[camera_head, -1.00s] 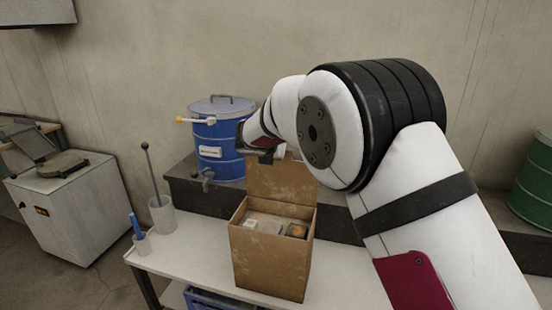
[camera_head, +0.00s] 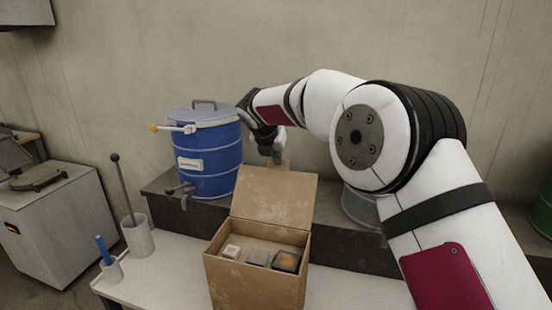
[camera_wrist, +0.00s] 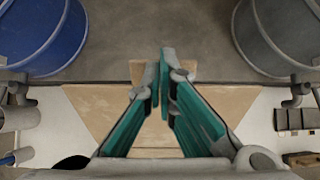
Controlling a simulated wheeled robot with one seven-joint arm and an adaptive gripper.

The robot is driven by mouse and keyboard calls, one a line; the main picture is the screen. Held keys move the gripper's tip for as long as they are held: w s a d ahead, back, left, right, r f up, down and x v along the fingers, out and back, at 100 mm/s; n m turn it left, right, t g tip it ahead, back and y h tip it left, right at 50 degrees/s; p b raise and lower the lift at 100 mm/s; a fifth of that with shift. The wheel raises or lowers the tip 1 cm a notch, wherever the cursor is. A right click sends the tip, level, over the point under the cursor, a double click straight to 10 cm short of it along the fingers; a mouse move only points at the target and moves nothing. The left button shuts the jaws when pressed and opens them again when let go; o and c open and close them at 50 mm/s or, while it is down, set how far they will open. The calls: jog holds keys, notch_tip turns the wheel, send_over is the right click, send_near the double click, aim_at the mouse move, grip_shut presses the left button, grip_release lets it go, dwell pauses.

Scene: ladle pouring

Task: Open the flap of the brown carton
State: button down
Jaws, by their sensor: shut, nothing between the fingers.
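The brown carton (camera_head: 255,285) stands on the white table in the head view. Its flap (camera_head: 275,197) stands raised at the back edge, leaning away, and the top is uncovered, showing several small blocks inside. In the wrist view, parts of the brown flap (camera_wrist: 93,104) show on both sides of the fingers. My gripper (camera_head: 277,158) is just above and behind the flap's top tab in the head view. In the wrist view its green-lined fingers (camera_wrist: 160,85) are closed together with nothing held. Whether they touch the flap is unclear.
A blue drum (camera_head: 208,160) with a tap stands on the dark ledge left of my gripper. A grey drum (camera_head: 358,203) stands to the right, partly hidden by my arm. Cups with a ladle (camera_head: 138,236) and a blue-handled tool (camera_head: 108,262) stand left of the carton.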

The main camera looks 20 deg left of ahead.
jog(key=shift+w+f, duration=0.25)
jog(key=shift+w, duration=0.2)
jog(key=shift+r, duration=0.1)
